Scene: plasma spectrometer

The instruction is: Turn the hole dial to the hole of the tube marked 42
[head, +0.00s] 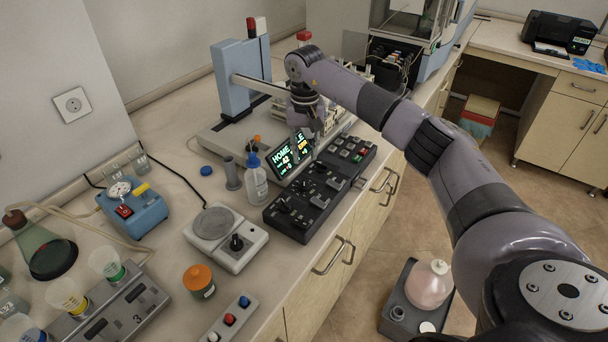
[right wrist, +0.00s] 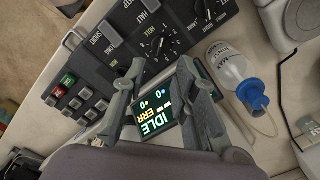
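The hole dial (right wrist: 157,46) is a black knob on the dark control box (head: 310,198), with white marks around it and the word HOLE beside it. My right gripper (right wrist: 160,68) is open and empty, its two fingers apart, in front of the dial. I cannot tell whether either finger touches the knob. In the head view, my right gripper (head: 303,138) hangs over the lit display (head: 283,160) and partly hides it. No tube number is readable. My left gripper is out of view.
Other black knobs stand close to the dial. A button pad (head: 347,152) adjoins the box, and a wash bottle (head: 255,177) stands to its left. The blue-and-white machine (head: 232,82) rises behind. A stirrer plate (head: 227,237) sits in front left.

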